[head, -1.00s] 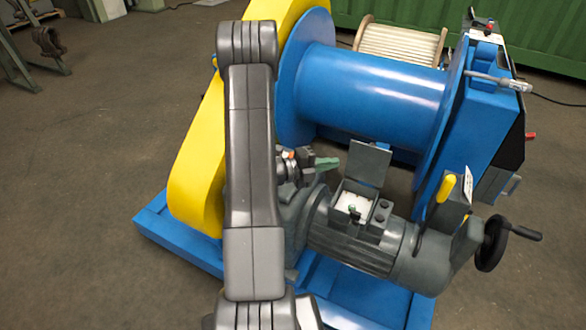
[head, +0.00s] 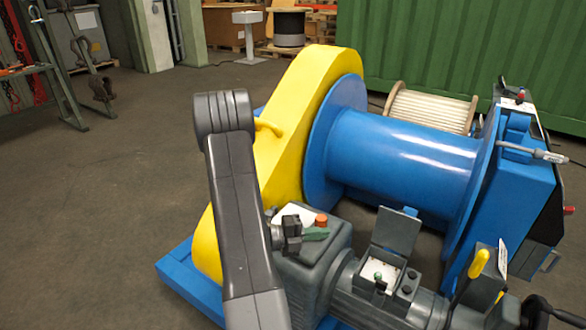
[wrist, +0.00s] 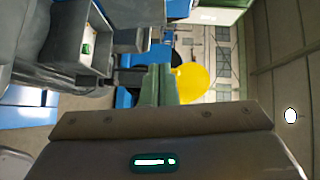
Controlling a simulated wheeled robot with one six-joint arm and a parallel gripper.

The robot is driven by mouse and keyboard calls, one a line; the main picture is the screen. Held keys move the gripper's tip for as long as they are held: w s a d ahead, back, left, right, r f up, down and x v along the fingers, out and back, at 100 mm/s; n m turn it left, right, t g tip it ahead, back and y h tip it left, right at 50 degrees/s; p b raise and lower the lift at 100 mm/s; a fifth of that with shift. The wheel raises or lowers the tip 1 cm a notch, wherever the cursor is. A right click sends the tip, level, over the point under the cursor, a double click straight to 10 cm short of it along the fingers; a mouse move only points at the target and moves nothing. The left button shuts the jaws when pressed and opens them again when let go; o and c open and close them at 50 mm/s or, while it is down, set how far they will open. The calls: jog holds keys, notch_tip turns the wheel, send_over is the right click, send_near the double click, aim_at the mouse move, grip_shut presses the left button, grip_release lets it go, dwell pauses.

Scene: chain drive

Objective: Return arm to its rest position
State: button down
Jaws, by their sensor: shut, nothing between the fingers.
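My gripper (head: 318,234) shows in the head view as a small green-fingered end past my dark arm, over the grey gear housing of the winch. In the wrist view its green fingers (wrist: 160,85) are together, with nothing between them. My arm's upper link stands up in front of the yellow chain guard (head: 318,95) and hides part of it. The blue drum (head: 405,145) is to the right of the guard. A yellow rounded part (wrist: 190,82) shows beyond the fingers in the wrist view.
An open-lidded terminal box (head: 390,245) sits on the motor, right of my gripper. An orange cap (head: 321,220) is close by the gripper. A blue control cabinet (head: 520,200) stands at right, a green container (head: 450,50) behind.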

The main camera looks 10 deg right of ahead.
jog(key=shift+d, duration=0.1)
jog(key=w+d+f+b, duration=0.1)
jog(key=d, duration=1.7)
jog(key=shift+w+d+f+b, duration=0.25)
jog(key=shift+b, duration=0.1)
jog(key=shift+a, duration=0.1)
